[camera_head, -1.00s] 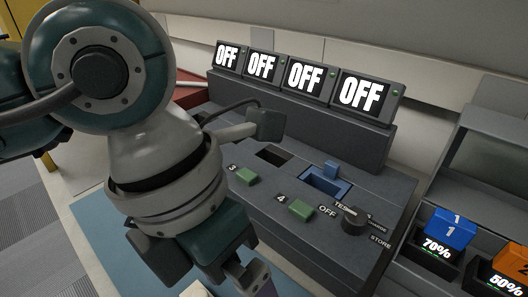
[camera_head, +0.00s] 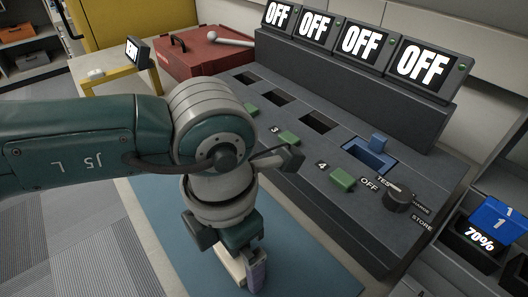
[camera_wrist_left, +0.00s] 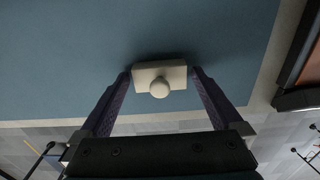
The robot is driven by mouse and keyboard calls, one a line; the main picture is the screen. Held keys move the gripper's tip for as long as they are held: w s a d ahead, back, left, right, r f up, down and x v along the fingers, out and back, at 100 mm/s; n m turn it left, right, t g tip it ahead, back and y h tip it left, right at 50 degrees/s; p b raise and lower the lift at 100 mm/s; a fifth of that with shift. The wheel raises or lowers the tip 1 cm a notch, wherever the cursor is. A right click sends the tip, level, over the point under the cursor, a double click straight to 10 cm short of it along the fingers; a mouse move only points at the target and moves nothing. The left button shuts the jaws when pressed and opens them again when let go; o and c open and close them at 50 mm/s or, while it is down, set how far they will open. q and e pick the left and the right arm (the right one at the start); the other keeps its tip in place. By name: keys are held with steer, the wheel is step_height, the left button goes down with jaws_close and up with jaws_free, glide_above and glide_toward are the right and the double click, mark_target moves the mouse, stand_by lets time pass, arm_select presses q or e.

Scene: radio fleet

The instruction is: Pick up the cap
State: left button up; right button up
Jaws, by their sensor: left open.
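The cap appears to be a pale cream block with a round knob (camera_wrist_left: 160,77), in the middle of the left wrist view on the blue mat. In the head view part of a cream block (camera_head: 229,263) shows beside my left gripper (camera_head: 243,268). My left gripper is open in the wrist view (camera_wrist_left: 160,85), with one purple finger on each side of the block. The fingertips are close to its ends; I cannot tell if they touch. The hand hides part of the block in the head view. My right gripper is not in view.
A grey console (camera_head: 330,150) with green buttons, slots, a knob (camera_head: 397,200) and several OFF screens stands behind. A red case (camera_head: 200,52) and a yellow stand (camera_head: 110,80) are at the back. The blue mat (camera_head: 180,228) is largely clear.

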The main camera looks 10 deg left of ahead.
arm_select(q)
steer(key=shift+c, duration=0.2)
steer(key=c, duration=1.1)
steer(key=shift+r, duration=0.1)
